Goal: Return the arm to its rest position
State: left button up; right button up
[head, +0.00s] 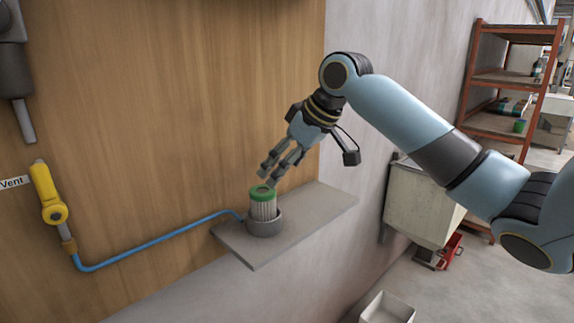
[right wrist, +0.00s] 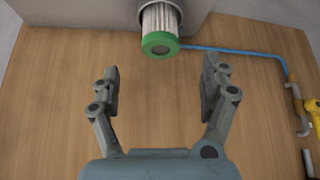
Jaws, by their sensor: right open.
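My right gripper (head: 277,174) is just above a white pleated filter with a green top ring (head: 264,194). The filter stands upright in a grey round cup (head: 264,226) on a grey shelf. In the right wrist view the gripper (right wrist: 161,92) is open, with nothing between its fingers. The filter's green ring (right wrist: 160,45) shows there beyond the fingertips, apart from them. My right arm (head: 405,110) reaches in from the right. My left gripper is not in view.
The grey shelf (head: 318,208) juts from a wooden panel (head: 180,110). A blue hose (head: 150,248) runs from the cup to a yellow valve (head: 47,195) beside a "Vent" label. A white box (head: 388,308) is below.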

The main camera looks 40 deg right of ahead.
jog(key=shift+s+r, duration=0.3)
jog(key=shift+r, duration=0.15)
